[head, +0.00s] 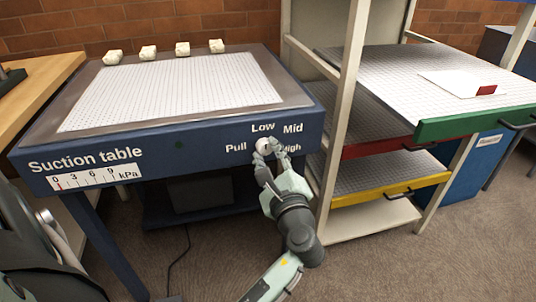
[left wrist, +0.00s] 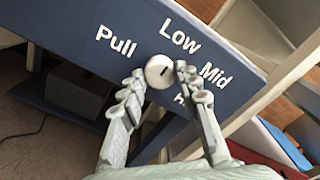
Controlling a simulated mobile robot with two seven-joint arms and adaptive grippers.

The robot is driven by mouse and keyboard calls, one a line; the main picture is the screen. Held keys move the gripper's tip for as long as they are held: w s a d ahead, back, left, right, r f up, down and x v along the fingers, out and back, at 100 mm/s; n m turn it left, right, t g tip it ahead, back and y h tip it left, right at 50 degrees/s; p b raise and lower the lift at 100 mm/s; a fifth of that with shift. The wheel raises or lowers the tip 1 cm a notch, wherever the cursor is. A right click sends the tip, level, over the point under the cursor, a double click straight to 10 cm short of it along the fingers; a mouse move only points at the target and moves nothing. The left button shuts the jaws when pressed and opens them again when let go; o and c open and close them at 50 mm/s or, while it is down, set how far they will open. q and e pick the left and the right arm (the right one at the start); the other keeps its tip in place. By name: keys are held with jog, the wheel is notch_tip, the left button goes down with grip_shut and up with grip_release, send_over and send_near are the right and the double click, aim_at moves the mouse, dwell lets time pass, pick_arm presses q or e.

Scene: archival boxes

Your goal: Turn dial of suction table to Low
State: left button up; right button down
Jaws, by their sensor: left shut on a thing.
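The blue suction table (head: 170,157) has a round white dial (head: 263,144) on its front panel, with the labels Pull, Low, Mid and High around it. The dial also shows in the left wrist view (left wrist: 159,71), with a dark mark on its face; I cannot tell for sure which label it points at. My left gripper (head: 265,152) is at the panel, shut on the dial, with one finger on each side of it. The fingers (left wrist: 160,74) partly hide the High label in both views. My right gripper is not in view.
A gauge (head: 95,178) marked 0 to 9 kPa has a red mark near 0. Several small white blocks (head: 148,52) sit along the table's back edge. A pale shelf rack (head: 340,110) with a green-fronted drawer (head: 465,125) pulled out stands close on the right.

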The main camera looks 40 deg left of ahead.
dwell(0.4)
pick_arm(q)
jog(key=o, duration=1.2)
jog(key=shift+c, duration=0.2)
